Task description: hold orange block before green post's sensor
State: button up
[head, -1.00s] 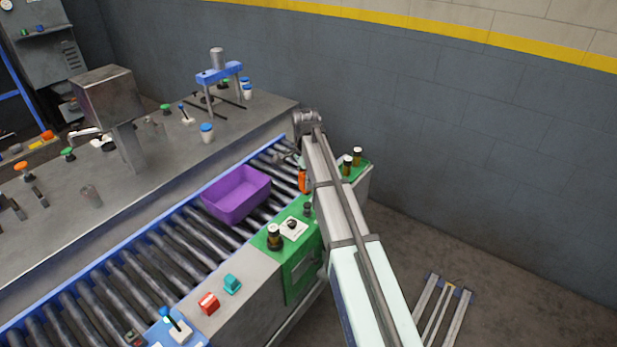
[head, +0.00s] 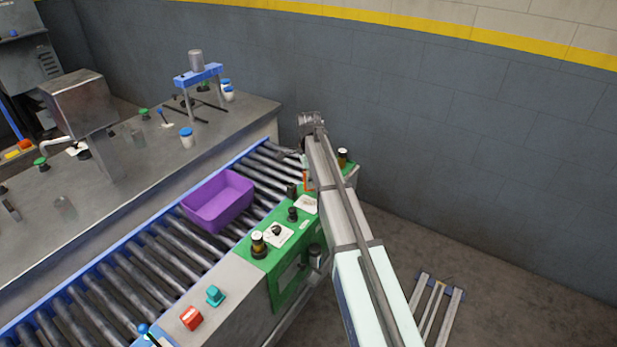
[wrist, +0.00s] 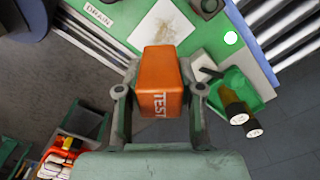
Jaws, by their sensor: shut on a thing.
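My gripper (wrist: 158,98) is shut on the orange block (wrist: 160,66), which has "TEST" on its near face. The block stands out beyond the fingertips over the green panel (wrist: 206,38). In the head view, only a sliver of the orange block (head: 306,181) shows beside my arm, and my gripper is mostly hidden. The green panel (head: 285,262) lies along the near side of the roller conveyor. A bright round light (wrist: 231,38) shows on it, right of the block and apart from it. I cannot tell which part is the sensor.
Dark posts with amber bands and white tips (wrist: 238,108) stand close to the right of my gripper. A white card (wrist: 165,24) lies beyond the block. A purple bin (head: 218,203) sits on the rollers (head: 130,255). Floor right of the conveyor is mostly open.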

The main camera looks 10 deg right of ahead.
jog(key=shift+f+b, duration=1.2)
jog(key=shift+f, duration=2.25)
jog(key=shift+r+p, duration=2.75)
jog(key=shift+r, duration=2.25)
